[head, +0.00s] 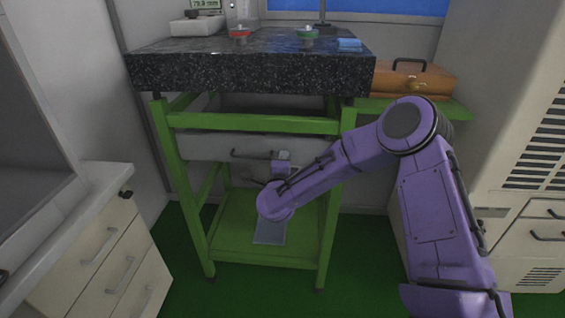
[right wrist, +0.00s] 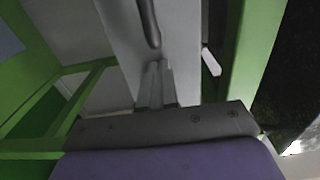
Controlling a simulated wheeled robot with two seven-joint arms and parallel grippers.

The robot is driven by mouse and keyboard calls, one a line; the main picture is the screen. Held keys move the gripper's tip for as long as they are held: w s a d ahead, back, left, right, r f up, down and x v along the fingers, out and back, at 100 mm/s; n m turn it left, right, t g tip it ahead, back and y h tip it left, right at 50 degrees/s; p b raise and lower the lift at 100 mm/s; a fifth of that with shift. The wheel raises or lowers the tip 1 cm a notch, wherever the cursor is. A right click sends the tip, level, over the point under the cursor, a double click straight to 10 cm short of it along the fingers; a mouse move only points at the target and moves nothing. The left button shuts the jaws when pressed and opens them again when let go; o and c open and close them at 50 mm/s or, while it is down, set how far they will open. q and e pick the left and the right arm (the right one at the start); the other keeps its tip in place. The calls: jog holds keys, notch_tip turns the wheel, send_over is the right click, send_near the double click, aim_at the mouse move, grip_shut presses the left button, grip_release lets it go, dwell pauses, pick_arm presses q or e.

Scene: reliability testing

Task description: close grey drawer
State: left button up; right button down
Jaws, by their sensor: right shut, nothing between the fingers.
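The grey drawer (head: 210,147) sits under the dark speckled countertop in a green frame. How far it stands out from the frame is hard to tell. Its dark bar handle (head: 247,154) runs across the front. My right gripper (head: 285,156) is shut and empty, with its tips at the drawer front near the right part of the handle. In the right wrist view the closed fingers (right wrist: 156,80) point at the grey drawer front (right wrist: 115,25), close to the end of the handle (right wrist: 149,22). Whether they touch it is unclear. My left gripper is not in view.
The speckled countertop (head: 250,72) overhangs the drawer and carries small items. Green legs (head: 172,160) flank it, with a green lower shelf (head: 225,238) below. A white drawer cabinet (head: 105,255) stands at left. A wooden box (head: 405,80) lies on a side shelf at right.

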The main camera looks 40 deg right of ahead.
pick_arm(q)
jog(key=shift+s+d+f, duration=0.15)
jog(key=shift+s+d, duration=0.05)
pick_arm(e)
jog(key=v, duration=1.4)
